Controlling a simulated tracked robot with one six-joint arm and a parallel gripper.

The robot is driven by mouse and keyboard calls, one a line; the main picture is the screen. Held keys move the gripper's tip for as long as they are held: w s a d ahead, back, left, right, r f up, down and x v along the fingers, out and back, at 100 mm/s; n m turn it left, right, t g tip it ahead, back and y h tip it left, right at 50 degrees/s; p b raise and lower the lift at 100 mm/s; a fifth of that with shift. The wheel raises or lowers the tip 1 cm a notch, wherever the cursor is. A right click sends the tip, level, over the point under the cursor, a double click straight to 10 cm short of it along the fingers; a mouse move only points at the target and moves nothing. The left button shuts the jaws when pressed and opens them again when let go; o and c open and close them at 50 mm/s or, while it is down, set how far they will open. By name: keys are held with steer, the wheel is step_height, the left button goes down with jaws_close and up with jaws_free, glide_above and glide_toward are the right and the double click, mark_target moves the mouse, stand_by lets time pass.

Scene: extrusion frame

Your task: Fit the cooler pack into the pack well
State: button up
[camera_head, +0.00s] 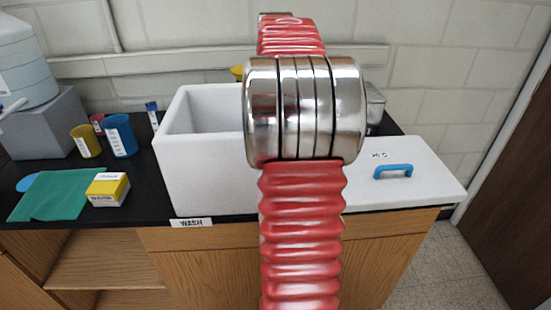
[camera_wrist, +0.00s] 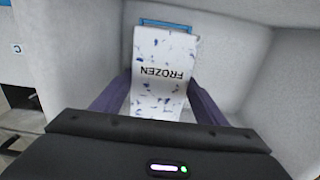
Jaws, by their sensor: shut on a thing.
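My gripper (camera_wrist: 160,84) shows in the wrist view, its two purple fingers shut on the sides of the cooler pack (camera_wrist: 158,102). The pack is white with blue flecks and the word FROZEN, upside down in this view. White walls surround the pack on the far side and right. A blue edge (camera_wrist: 166,23) shows just behind the pack's far end, perhaps the pack well's rim; whether they touch I cannot tell. In the head view, the white cooler box (camera_head: 205,175) stands open on the counter. My red arm hides part of it, my gripper and the pack.
A white lid (camera_head: 430,183) with a blue handle (camera_head: 393,171) lies right of the box. Left on the black counter are a green cloth (camera_head: 52,198), a yellow-and-white carton (camera_head: 108,189), a blue cup (camera_head: 121,136) and a yellow cup (camera_head: 86,141). A large water jug stands far left.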

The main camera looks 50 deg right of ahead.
step_height(320, 180, down, 5)
stand_by(0.4)
steer(key=shift+f, duration=1.9)
steer(key=shift+f, duration=0.3)
steer(key=shift+f, duration=0.1)
steer(key=o, duration=1.4)
steer(key=shift+s+f, duration=0.1)
steer(key=shift+f, duration=0.1)
steer(key=shift+c, duration=0.2)
steer(key=shift+o, duration=0.5)
step_height(320, 180, up, 13)
steer(key=shift+r, duration=0.1)
